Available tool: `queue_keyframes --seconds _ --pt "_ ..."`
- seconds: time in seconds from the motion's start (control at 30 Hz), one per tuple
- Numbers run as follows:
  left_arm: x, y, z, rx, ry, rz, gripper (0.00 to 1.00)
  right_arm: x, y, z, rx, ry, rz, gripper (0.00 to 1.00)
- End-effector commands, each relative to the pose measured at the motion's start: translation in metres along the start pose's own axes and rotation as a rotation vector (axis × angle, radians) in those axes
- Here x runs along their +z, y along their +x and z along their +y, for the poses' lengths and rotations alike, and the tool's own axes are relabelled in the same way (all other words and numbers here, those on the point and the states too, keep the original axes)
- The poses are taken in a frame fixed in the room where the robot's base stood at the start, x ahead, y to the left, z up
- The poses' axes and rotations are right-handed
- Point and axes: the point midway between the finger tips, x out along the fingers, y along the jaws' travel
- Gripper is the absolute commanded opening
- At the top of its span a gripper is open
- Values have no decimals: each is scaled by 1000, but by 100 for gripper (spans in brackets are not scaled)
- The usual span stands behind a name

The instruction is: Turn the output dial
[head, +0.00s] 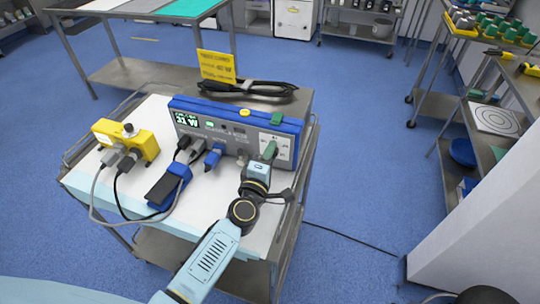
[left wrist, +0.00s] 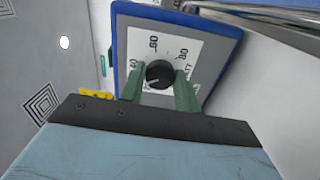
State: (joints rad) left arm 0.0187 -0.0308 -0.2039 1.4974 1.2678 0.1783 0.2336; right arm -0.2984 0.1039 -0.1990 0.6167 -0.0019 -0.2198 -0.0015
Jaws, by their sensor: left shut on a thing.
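The output dial (left wrist: 158,74) is a round black knob on a white scale plate marked 60 and 80 in the left wrist view. It sits on the front of the blue-framed generator unit (head: 218,110), which stands on the cart. My left gripper (head: 269,150) is at the right part of the unit's front face and covers the dial in the head view. In the left wrist view, the green fingers of my left gripper (left wrist: 161,84) stand on either side of the dial, shut on it. My right gripper is not in view.
A yellow box (head: 127,138) with grey plugs and a blue-and-black pedal (head: 168,188) stand left of my arm on the cart (head: 218,195). Cables run to plugs in the unit's front. A black cable coil (head: 247,89) and yellow sign (head: 216,67) are behind the unit.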

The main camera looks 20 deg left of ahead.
Motion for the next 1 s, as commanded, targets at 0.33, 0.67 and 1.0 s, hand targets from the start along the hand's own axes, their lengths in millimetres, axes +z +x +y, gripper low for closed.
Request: queue_keyframes --seconds 0.33,0.67,1.0 --pt "0 0 -1 -1 -31 1 9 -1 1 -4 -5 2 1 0" --pt "0 0 -1 -1 -29 1 49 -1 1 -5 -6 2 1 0" --pt "0 -1 0 -1 -29 0 54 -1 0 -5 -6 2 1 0"
